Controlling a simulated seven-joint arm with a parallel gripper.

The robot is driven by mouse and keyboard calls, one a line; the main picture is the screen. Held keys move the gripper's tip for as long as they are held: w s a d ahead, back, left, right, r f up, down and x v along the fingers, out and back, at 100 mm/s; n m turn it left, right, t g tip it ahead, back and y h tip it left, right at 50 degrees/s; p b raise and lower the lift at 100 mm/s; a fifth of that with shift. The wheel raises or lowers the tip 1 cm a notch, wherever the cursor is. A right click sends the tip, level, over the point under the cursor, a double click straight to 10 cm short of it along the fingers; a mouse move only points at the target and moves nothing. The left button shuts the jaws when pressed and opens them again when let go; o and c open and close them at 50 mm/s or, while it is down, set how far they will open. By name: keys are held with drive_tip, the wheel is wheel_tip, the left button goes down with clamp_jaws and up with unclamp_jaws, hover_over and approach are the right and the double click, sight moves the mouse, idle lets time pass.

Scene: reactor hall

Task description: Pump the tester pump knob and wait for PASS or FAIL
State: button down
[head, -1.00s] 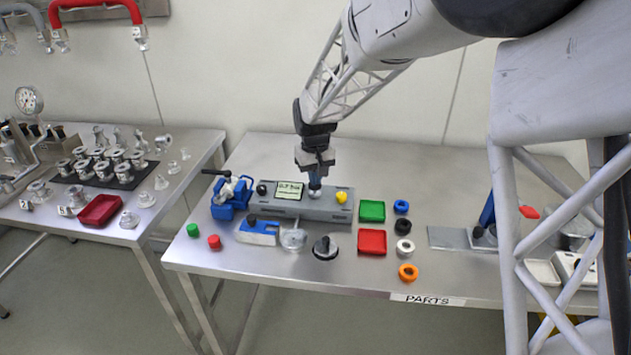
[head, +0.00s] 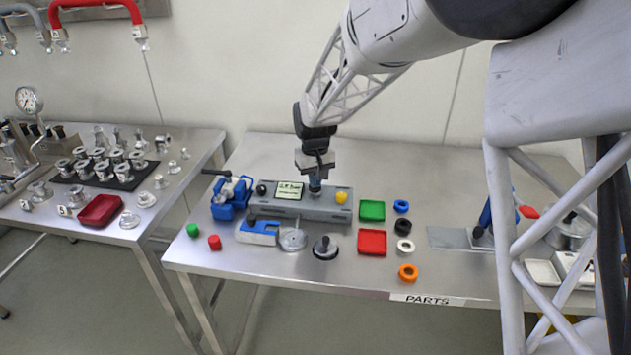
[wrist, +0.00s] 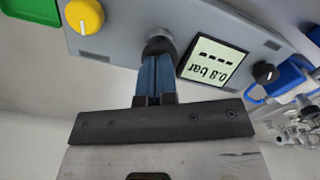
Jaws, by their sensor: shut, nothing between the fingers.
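The tester (head: 325,208) is a grey box on the steel table, with a yellow knob (head: 341,198), a black knob (head: 261,189) and a pale display (head: 289,190). In the wrist view the display (wrist: 212,63) is upside down and seems to read 0.8 bar with a row of dashes above; no PASS or FAIL shows.
A blue vise (head: 231,198) stands left of the tester. A green tray (head: 371,210), a red tray (head: 372,242) and several coloured rings lie to the right. A black-knobbed disc (head: 326,247) and a blue-and-white block (head: 258,232) lie in front.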

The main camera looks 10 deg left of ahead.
drive_tip(key=shift+f, duration=0.3)
drive_tip(key=shift+r, duration=2.65)
drive_tip(key=shift+f, duration=2.5)
idle(0.5)
drive_tip(key=shift+r, duration=2.5)
